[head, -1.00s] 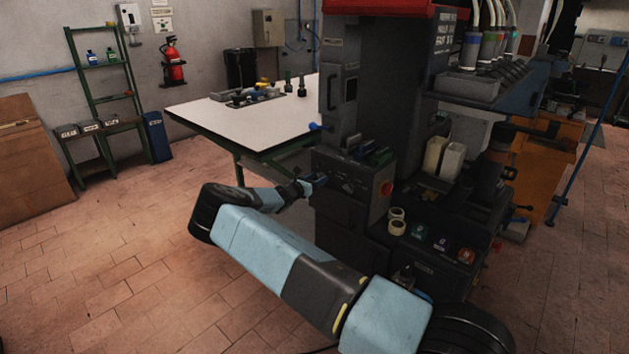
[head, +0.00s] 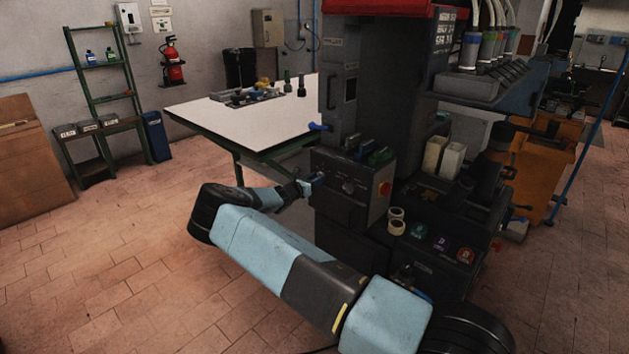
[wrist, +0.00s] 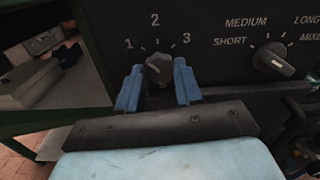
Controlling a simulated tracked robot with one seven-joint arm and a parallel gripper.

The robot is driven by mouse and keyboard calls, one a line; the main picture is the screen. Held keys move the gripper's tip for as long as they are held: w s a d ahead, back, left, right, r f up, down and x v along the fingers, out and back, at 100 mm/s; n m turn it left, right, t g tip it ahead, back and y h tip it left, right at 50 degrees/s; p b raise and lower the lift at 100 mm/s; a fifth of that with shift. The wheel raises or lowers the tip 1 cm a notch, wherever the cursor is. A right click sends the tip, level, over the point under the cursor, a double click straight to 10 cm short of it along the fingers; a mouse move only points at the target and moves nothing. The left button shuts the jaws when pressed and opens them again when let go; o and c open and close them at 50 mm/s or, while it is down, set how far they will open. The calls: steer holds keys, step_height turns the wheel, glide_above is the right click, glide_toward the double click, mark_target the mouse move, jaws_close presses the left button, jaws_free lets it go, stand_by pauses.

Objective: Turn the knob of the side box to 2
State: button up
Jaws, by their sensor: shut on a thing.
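The side box (head: 352,166) is a dark box on the left of the press, with an orange-red part on its right side. In the wrist view its dark panel (wrist: 213,62) carries a knob (wrist: 158,68) below the numbers 1, 2 and 3. The 2 stands straight above the knob. My gripper (wrist: 159,82) has its blue fingers shut on the knob, one on each side. I cannot tell clearly which number the knob points to. In the head view my gripper (head: 311,185) is at the box's left front, and the held knob is hidden there.
A second knob (wrist: 272,60), marked SHORT, MEDIUM and LONG, is close on the right of the same panel. A white-topped table (head: 225,121) stands behind and left of the box. The tiled floor on the left is clear.

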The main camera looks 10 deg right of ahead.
steer(key=shift+d+m, duration=0.15)
steer(key=shift+m, duration=1.95)
steer(key=shift+d+m, duration=0.1)
steer(key=shift+m, duration=2)
steer(key=shift+s, duration=0.1)
steer(key=o, duration=1)
steer(key=shift+o, duration=0.2)
steer(key=shift+a, duration=0.1)
steer(key=shift+a, duration=0.1)
